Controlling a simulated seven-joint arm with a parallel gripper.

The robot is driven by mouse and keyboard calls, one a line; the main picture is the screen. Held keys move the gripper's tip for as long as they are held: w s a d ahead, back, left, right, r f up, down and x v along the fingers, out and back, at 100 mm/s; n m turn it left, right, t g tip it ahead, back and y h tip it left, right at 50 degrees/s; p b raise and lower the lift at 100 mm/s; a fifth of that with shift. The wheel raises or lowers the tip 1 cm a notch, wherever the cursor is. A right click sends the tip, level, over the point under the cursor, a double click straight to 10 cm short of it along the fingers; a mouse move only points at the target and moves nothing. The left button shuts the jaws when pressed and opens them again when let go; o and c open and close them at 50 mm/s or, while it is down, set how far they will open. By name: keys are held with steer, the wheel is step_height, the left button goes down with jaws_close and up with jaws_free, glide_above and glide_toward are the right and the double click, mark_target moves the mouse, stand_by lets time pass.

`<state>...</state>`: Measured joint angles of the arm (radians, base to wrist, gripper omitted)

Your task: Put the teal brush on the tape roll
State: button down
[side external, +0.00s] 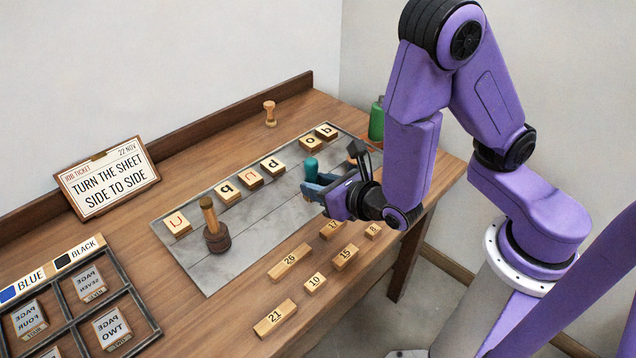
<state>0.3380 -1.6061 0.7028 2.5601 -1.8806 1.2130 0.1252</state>
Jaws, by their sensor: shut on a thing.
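A teal rounded piece (312,166), which looks like the top of the teal brush, shows just above my gripper's fingers over the grey sheet. My gripper (314,187) is shut on it; the fingers hide its lower part, and I cannot tell whether it touches the sheet. I cannot make out a tape roll in this view; it may be hidden behind my gripper or arm.
On the grey sheet (242,262) stand several letter blocks (250,178) and a wooden-handled dabber (217,238). Number blocks (290,262) lie in front. A green bottle (376,122) stands behind my arm, a wooden peg (270,114) at the back, a sign (108,177) and rack (118,288) left.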

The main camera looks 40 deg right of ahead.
steer(key=d+m+g+h, duration=0.2)
steer(key=d+m+h, duration=0.45)
steer(key=d, duration=0.45)
steer(key=s+d+r+m+g+h, duration=0.1)
steer(key=s+d+m+g+h, duration=0.6)
steer(key=s+d+m+g, duration=0.65)
steer(key=shift+n+y, duration=0.25)
steer(key=shift+n, duration=0.05)
steer(key=w+d+f, duration=0.2)
steer(key=w+f, duration=0.1)
steer(key=w, duration=0.1)
steer(key=w+d+f, duration=0.2)
steer(key=w+f, duration=0.1)
steer(key=w, duration=0.1)
steer(key=w+d+f, duration=0.2)
steer(key=w+f, duration=0.1)
steer(key=w, duration=0.1)
steer(key=shift+w+d+f, duration=0.1)
steer(key=shift+w+d, duration=0.05)
steer(key=shift+w, duration=0.1)
steer(key=shift+w+d+f, duration=0.1)
steer(key=shift+w+f, duration=0.05)
steer(key=shift+f, duration=0.75)
steer(key=shift+w+f, duration=0.1)
steer(key=shift+f, duration=0.8)
steer(key=c, duration=0.8)
jaws_free()
steer(key=shift+f, duration=0.1)
